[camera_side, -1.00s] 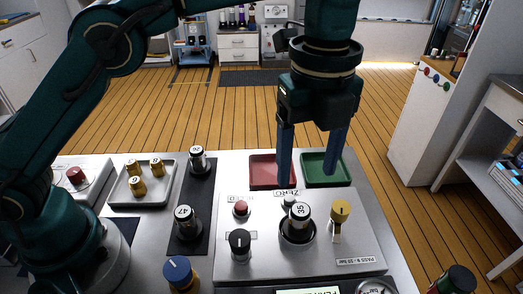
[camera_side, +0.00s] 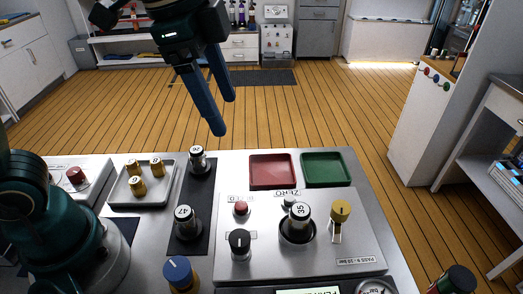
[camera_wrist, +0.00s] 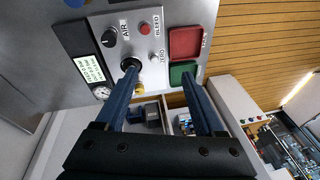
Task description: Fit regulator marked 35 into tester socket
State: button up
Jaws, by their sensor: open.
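The regulator marked 35 (camera_side: 299,218) stands upright in the black ring of the socket (camera_side: 297,238) on the tester panel (camera_side: 262,271). My gripper (camera_side: 224,116) is open and empty, raised high over the back of the bench, up and left of the regulator and clear of it. In the wrist view my two blue fingers (camera_wrist: 159,73) are spread apart. There the black socket (camera_wrist: 131,63) shows near the tip of the left finger, which hides part of it.
Two other regulators stand on a dark strip, one in front (camera_side: 187,223) and one behind (camera_side: 197,160). A tray (camera_side: 152,199) holds brass parts. A yellow lever (camera_side: 340,213), black knob (camera_side: 240,244) and red button (camera_side: 241,209) flank the socket. Red (camera_side: 272,171) and green (camera_side: 325,170) trays are empty.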

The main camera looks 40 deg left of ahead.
jog(key=s+a+f+n+t, duration=0.2)
jog(key=s+a+f+n, duration=0.4)
jog(key=n, duration=0.5)
jog(key=s, duration=0.2)
jog(key=shift+s+a+f+t+y, duration=0.3)
jog(key=shift+s+f+t+y, duration=0.05)
jog(key=shift+t+y, duration=0.05)
jog(key=shift+c, duration=0.2)
